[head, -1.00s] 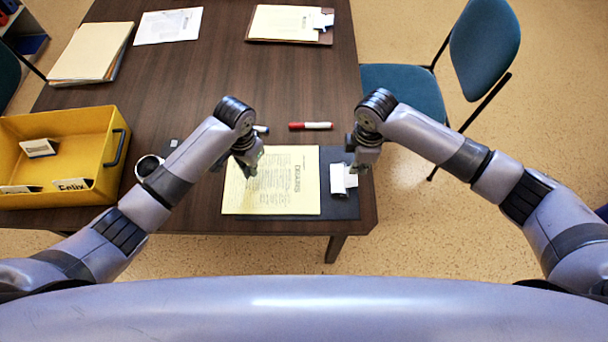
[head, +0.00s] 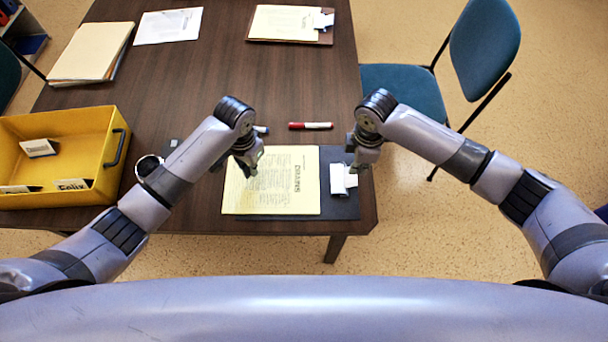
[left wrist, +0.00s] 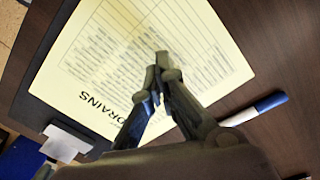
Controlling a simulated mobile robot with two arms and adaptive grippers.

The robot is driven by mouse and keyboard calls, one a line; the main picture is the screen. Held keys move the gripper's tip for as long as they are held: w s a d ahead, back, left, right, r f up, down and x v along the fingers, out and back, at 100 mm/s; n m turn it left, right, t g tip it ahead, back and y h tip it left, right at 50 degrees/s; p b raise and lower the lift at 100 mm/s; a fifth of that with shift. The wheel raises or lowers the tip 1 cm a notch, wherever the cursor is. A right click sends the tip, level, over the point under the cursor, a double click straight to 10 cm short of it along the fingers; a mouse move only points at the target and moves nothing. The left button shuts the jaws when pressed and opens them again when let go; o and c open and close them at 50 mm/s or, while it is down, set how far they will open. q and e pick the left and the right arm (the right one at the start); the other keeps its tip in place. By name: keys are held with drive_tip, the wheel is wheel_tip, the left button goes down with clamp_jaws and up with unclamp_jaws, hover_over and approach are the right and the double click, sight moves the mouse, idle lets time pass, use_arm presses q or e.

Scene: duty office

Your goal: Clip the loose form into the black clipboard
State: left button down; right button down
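The black clipboard (head: 342,207) lies near the table's front edge, its silver-white clip (head: 338,180) towards the right. The yellow form (head: 280,195), headed "DRAINS", lies over much of the board. Its right edge is just left of the clip, with a narrow dark gap between them. My left gripper (head: 250,167) is over the form's upper left part. In the left wrist view its fingertips (left wrist: 162,62) are together over the form; whether they touch it is unclear. My right gripper (head: 364,160) is beside the clip at the board's right end; its fingers are not clear.
A yellow tray (head: 112,180) and a white mug (head: 148,165) stand at left. A red marker (head: 310,125) and a blue-capped marker (head: 261,129) lie behind the clipboard. Folders (head: 90,52), a white sheet (head: 168,26) and a brown clipboard (head: 325,38) lie farther back. A chair (head: 405,92) stands right.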

sight(269, 180)
drive_tip(key=shift+s+d+f, duration=0.1)
drive_tip(key=shift+f, duration=1.75)
idle(0.5)
use_arm(q)
drive_tip(key=shift+f, duration=1.45)
idle(0.8)
drive_tip(key=shift+d, duration=0.25)
drive_tip(key=shift+s+d, duration=0.1)
drive_tip(key=shift+d, duration=0.4)
idle(0.3)
drive_tip(key=shift+s+d, duration=0.1)
drive_tip(key=shift+d, duration=0.25)
drive_tip(key=shift+s+d+f, duration=0.1)
drive_tip(key=shift+d, duration=0.2)
drive_tip(key=shift+d, duration=0.6)
idle(0.4)
